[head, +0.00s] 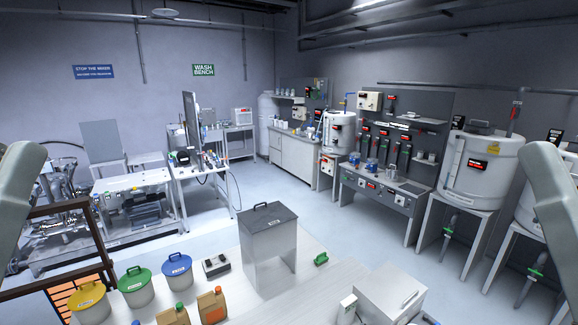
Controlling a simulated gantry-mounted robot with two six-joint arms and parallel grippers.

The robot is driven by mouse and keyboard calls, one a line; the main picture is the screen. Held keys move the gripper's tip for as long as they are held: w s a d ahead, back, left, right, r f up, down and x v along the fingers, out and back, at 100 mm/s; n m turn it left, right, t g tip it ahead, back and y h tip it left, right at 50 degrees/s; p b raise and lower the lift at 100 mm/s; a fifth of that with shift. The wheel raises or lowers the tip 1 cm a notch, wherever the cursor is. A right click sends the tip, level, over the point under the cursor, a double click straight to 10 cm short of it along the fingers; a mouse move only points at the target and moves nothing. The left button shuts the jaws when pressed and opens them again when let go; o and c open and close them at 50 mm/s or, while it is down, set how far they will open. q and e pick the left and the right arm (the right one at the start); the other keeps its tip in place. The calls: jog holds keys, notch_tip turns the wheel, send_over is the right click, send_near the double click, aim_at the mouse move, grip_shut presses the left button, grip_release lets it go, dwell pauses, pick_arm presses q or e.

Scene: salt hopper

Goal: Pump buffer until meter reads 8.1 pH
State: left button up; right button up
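Neither of my grippers shows in the head view; only grey links of my arms stand at its left and right edges. No label or reading that marks a pH meter can be made out. A grey bench (378,190) at the right back carries several tall dark units (404,153) with small red displays, too small to read. Blue-topped vessels (372,164) stand in front of them. A small dark-topped device (215,266) lies on the near white table; its face is unreadable. I cannot tell which item is the buffer pump.
The near table (335,262) holds a lidded grey hopper (268,243), yellow (88,303), green (137,287) and blue (178,272) lidded buckets, orange-brown jugs (212,306) and a white box (390,296). White tanks (480,172) stand at right. The floor (280,185) beyond is clear.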

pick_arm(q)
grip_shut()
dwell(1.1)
